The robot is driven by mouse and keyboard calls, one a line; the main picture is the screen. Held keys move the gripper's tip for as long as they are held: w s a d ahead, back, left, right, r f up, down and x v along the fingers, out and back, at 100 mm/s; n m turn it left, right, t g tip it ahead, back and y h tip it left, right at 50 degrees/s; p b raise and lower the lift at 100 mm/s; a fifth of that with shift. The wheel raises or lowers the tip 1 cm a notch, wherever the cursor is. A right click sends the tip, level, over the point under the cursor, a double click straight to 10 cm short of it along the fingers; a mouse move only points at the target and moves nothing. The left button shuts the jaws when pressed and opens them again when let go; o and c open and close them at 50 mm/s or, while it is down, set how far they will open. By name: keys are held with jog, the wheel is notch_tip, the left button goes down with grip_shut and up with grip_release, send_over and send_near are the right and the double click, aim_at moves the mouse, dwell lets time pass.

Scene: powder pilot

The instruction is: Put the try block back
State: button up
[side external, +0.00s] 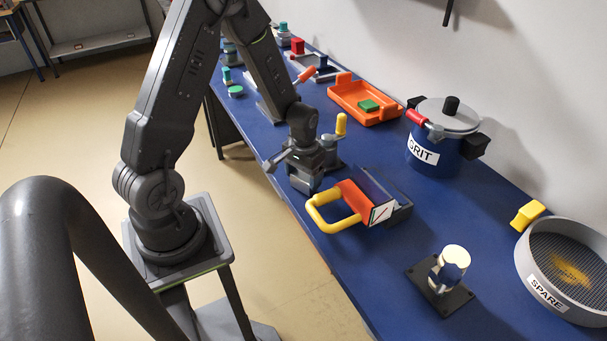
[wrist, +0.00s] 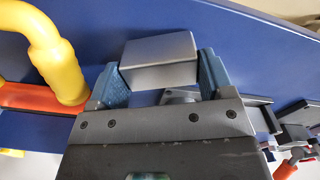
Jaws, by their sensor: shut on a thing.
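My gripper (wrist: 161,76) is shut on a plain grey block (wrist: 158,48), which I take to be the try block. The block sits between the two blue fingers in the wrist view, its far part sticking out past the fingertips. In the side external view, my gripper (side external: 302,165) points down over the near side of the blue bench, with the grey block (side external: 305,184) at its tips. I cannot tell whether the block touches the bench. An orange body (side external: 354,199) with a yellow loop handle (side external: 325,215) lies just right of and nearer than my gripper.
An orange tray (side external: 390,119) holding a green block (side external: 368,105) lies behind. A blue pot marked GRIT (side external: 428,166) stands at the back. A sieve marked SPARE (side external: 530,276) and a stand with a cream cylinder (side external: 456,256) are at right. Bare bench surrounds the stand.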

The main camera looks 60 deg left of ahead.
aim_at(304, 176)
jog(key=o, duration=1.2)
jog(key=shift+f, duration=0.15)
notch_tip(304, 176, up, 12)
jog(key=s+d+r+m+t, duration=0.1)
jog(key=s+d+r+t, duration=0.1)
jog(key=s+d+r, duration=0.2)
jog(key=s+d+r+m+t, duration=0.1)
jog(key=s+d+r+m, duration=0.1)
jog(key=s+d+r, duration=0.2)
jog(key=s+d+r+m+t, duration=0.1)
jog(key=s+d+r+t, duration=0.1)
jog(key=s+d+r, duration=0.3)
jog(key=shift+s+d+r+m+t, duration=0.15)
jog(key=shift+d+r, duration=0.2)
jog(key=shift+r, duration=0.25)
jog(key=shift+w+d+r+m+t, duration=0.15)
jog(key=shift+d+r, duration=0.2)
jog(key=shift+r, duration=0.25)
jog(key=shift+s, duration=0.1)
